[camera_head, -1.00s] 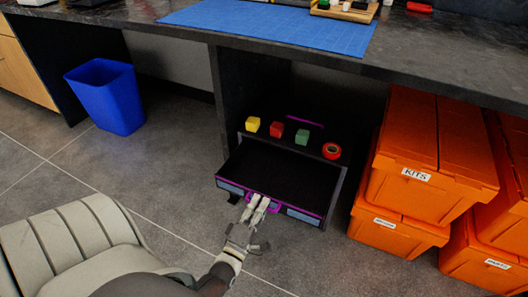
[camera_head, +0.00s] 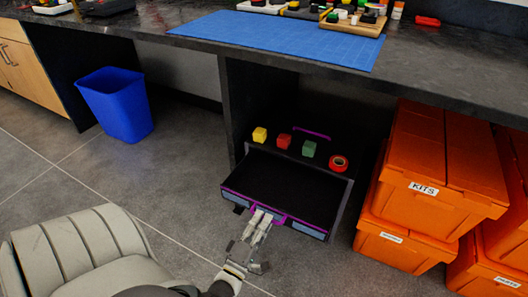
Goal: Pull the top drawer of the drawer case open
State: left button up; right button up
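The black drawer case (camera_head: 353,190) stands on the floor under the bench. Its top drawer (camera_head: 290,190) is pulled well out toward me, and its dark inside looks empty. The drawer front has a purple rim, pale blue panels and a purple handle (camera_head: 278,217) at the middle. My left gripper (camera_head: 262,214) is at this handle, its two fingers close together and shut on it; the fingers partly hide the handle. My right gripper is not in view.
Yellow (camera_head: 260,134), red (camera_head: 284,141) and green (camera_head: 309,149) blocks and a red tape roll (camera_head: 339,163) sit on the case. Orange bins (camera_head: 428,190) stand close at right. A blue waste bin (camera_head: 118,107) and a grey chair (camera_head: 85,250) are at left.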

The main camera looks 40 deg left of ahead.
pick_arm(q)
jog(key=v, duration=1)
